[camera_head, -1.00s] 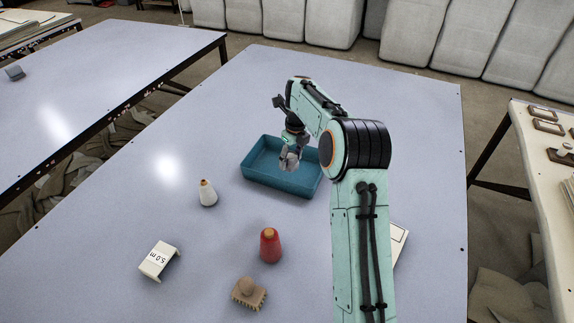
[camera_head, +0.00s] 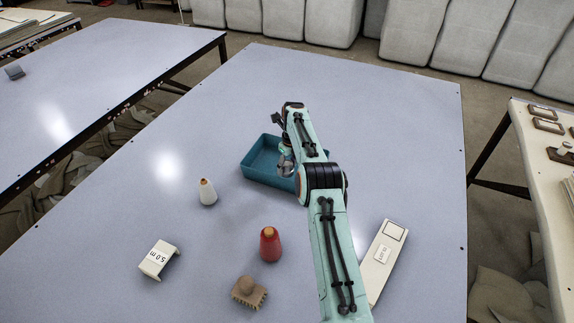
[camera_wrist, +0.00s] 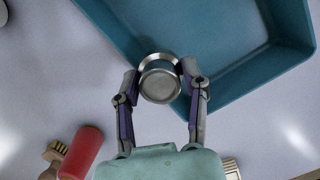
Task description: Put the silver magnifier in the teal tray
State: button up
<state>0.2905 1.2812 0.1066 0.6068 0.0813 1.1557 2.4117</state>
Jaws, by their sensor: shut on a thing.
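The silver magnifier (camera_wrist: 160,86) is a small ringed metal cylinder between my fingertips in the wrist view. My gripper (camera_wrist: 160,88) is shut on it; it also shows in the head view (camera_head: 286,164), by the tray. The teal tray (camera_head: 262,178) is a shallow open rectangular box near the middle of the table. In the wrist view the magnifier overlaps the tray's rim (camera_wrist: 125,55), and its height above the rim cannot be told. My arm covers the tray's right end in the head view.
A long white box (camera_head: 385,258) lies right of my arm. The table beyond the tray is clear.

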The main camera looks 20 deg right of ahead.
jog(key=shift+f, duration=0.2)
jog(key=o, duration=1.2)
jog(key=shift+c, duration=0.2)
jog(key=shift+r, duration=0.1)
